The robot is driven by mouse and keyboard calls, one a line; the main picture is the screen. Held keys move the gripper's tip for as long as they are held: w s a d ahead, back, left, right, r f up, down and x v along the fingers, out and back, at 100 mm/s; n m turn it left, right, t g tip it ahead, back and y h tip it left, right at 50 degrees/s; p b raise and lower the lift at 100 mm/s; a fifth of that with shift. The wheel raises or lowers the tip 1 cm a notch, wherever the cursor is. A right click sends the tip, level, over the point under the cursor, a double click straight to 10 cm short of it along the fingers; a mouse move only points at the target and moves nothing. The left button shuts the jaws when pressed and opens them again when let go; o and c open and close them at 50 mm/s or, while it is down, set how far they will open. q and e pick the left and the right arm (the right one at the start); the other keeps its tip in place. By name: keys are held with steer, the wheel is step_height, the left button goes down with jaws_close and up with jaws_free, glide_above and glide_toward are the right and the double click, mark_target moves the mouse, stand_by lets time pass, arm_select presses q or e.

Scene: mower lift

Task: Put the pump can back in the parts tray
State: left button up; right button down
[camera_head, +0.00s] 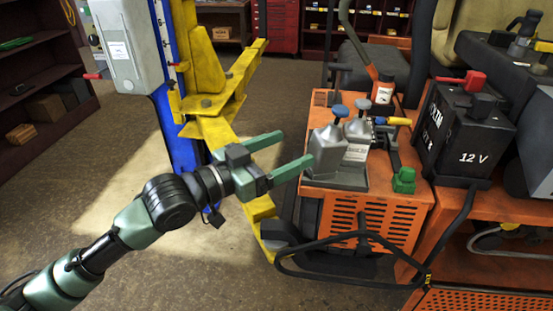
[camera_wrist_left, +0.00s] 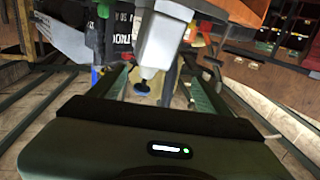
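My left gripper (camera_head: 297,147) has green fingers spread apart, just left of the front can, with nothing held. My right gripper is out of view.
A black 12 V battery (camera_head: 468,130) stands right of the deck. The yellow lift arm (camera_head: 215,125) stands behind my left arm.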

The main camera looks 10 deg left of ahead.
arm_select(q)
steer(key=shift+v, duration=1.05)
